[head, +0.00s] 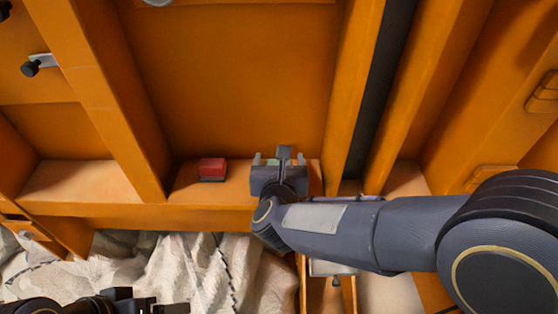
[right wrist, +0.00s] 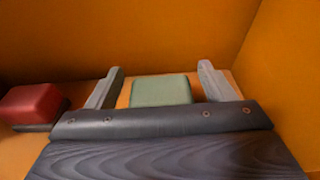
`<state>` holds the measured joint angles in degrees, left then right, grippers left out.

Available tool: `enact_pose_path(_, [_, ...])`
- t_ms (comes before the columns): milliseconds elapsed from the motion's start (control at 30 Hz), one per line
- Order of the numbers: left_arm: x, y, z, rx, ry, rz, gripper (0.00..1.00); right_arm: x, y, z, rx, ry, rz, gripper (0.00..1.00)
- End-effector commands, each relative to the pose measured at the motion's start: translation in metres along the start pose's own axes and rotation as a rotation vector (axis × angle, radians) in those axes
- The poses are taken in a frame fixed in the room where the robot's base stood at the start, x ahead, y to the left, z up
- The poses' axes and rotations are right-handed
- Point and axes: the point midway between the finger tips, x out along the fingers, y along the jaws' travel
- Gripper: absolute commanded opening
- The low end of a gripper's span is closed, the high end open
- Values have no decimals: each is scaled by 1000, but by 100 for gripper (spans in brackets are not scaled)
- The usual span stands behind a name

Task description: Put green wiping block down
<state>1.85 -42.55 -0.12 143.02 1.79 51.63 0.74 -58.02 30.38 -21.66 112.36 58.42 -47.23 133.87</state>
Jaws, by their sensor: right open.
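The green wiping block (right wrist: 160,90) rests on the orange ledge between the two fingers of my right gripper (right wrist: 160,84). A gap shows on each side of it, so the fingers are open and apart from it. In the head view my right gripper (head: 278,160) is over the ledge and hides most of the block. My left gripper (head: 160,307) shows only partly at the bottom left edge, away from the block, and its fingers cannot be made out clearly.
A red block with a dark base (head: 212,169) sits on the same ledge (head: 225,188), left of my right gripper; it also shows in the right wrist view (right wrist: 32,104). Orange walls and ribs rise behind and beside. Crumpled pale cloth (head: 180,268) lies below the ledge.

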Motion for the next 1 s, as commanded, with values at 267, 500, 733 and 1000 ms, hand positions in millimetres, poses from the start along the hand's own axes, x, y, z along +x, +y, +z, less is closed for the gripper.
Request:
enact_pose_path(267, [0, 0, 0, 0, 0, 0, 76, -57, 1, 1, 3, -1, 6, 76])
enact_pose_path(500, [0, 0, 0, 0, 0, 0, 76, -102, 1, 1, 2, -1, 4, 76])
enact_pose_path(733, [-1, 0, 0, 0, 0, 0, 76, -119, 0, 0, 0, -1, 2, 76])
enact_pose_path(1000, [-1, 0, 0, 0, 0, 0, 76, -120, 0, 0, 0, 0, 1, 76])
